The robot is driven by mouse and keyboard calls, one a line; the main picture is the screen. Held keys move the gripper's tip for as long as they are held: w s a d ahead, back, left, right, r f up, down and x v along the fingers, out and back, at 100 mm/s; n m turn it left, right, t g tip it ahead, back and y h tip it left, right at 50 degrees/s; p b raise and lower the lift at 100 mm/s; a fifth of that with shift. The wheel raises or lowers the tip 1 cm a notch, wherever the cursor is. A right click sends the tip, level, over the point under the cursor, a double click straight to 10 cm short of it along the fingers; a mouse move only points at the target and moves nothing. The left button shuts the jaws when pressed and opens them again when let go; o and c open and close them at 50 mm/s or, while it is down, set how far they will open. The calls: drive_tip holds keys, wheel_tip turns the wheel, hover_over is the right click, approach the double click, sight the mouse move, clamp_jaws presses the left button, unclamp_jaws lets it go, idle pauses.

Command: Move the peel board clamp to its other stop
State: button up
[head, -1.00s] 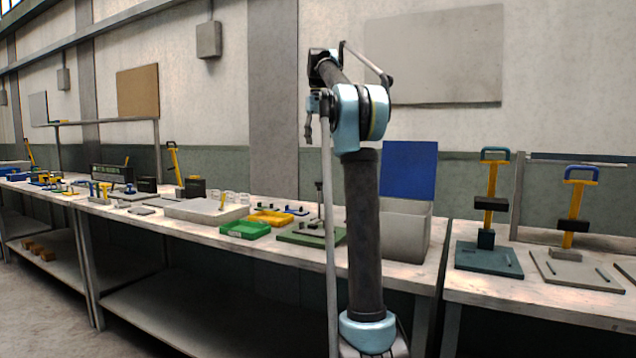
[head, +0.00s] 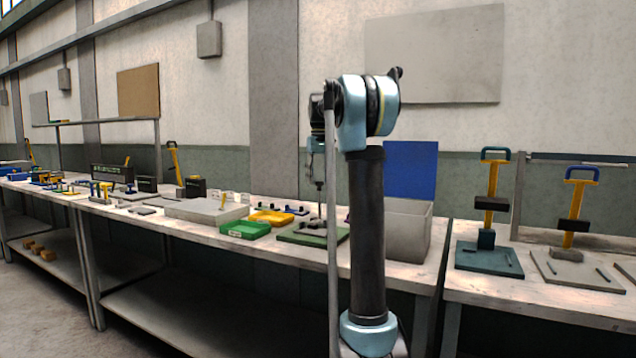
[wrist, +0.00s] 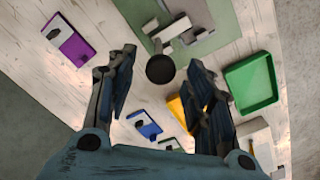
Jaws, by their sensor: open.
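The likely peel board clamp is a green board (head: 300,238) with grey clamp parts, on the middle bench beside my arm. An upright dark handle (head: 319,190) with a knob rises from it. In the wrist view the green board (wrist: 222,38) lies at the top with grey blocks (wrist: 178,30), and the round dark knob (wrist: 160,69) shows between my fingers. My gripper (wrist: 162,60) is open and empty, pointing down above the knob. In the head view my gripper (head: 312,150) is small and partly hidden by my arm. Which stop the clamp is at cannot be told.
A green tray (head: 246,236) and a yellow tray (head: 272,217) lie left of the board. A grey bin (head: 405,232) with a blue panel (head: 411,170) stands right. In the wrist view a purple plate (wrist: 68,41) and a blue plate (wrist: 144,124) lie nearby.

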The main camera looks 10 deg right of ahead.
drive_tip(key=shift+f, duration=0.4)
clamp_jaws()
drive_tip(key=shift+w, duration=0.1)
